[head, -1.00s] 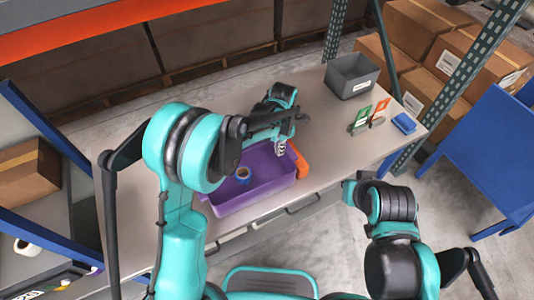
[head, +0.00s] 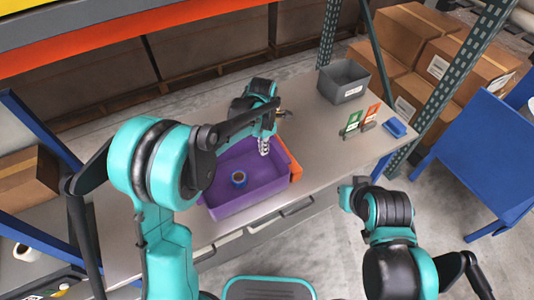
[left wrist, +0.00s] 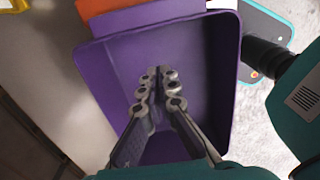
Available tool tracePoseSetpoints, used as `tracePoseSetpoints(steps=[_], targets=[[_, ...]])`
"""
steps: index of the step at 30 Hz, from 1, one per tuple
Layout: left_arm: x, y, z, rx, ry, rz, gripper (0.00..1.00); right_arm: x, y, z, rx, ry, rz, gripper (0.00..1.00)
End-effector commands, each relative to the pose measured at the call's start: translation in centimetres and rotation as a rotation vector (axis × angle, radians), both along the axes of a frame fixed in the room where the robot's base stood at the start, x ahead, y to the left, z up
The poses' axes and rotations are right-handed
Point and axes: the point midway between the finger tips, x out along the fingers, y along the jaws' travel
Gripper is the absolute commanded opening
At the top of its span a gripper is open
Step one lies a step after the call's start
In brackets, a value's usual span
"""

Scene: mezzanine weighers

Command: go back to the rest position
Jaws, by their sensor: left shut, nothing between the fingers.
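My left gripper (head: 265,147) is shut and empty, pointing down over the far right part of the purple bin. In the left wrist view its two fingers (left wrist: 159,88) lie close together above the bin. The purple bin (head: 240,208) stands on the table near its front edge, and it also shows in the left wrist view (left wrist: 102,72). A small blue ring-shaped thing with a brown middle (head: 239,179) lies in the bin, apart from the gripper. My right arm is at the lower right, but I cannot make out its gripper.
An orange thing (head: 294,170) stands against the bin's right side. A grey bin (head: 345,91), green (head: 352,122) and orange (head: 370,117) cards on stands and a blue item (head: 395,128) are at the table's right. A rack upright (head: 456,75) stands beyond.

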Motion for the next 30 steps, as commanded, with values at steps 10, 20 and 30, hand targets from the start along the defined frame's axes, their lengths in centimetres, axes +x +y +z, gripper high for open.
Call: tracePoseSetpoints(steps=[10, 20, 30], targets=[[0.0, 0.0, 4.3, 0.0, 0.0, 0.0, 0.0, 0.0, 0.0, 1.4, 0.0, 0.0, 0.0, 0.0], [-0.6, 0.6, 5.3, -0.004, -0.017, -0.062, 0.0, 0.0, 0.0, 1.3, 0.0, 0.0, 0.0, 0.0], [-7.8, 6.7, 11.5, 0.062, -0.243, -0.809, 0.0, 0.0, 0.0, 0.8, 0.0, 0.0, 0.0, 0.0]])
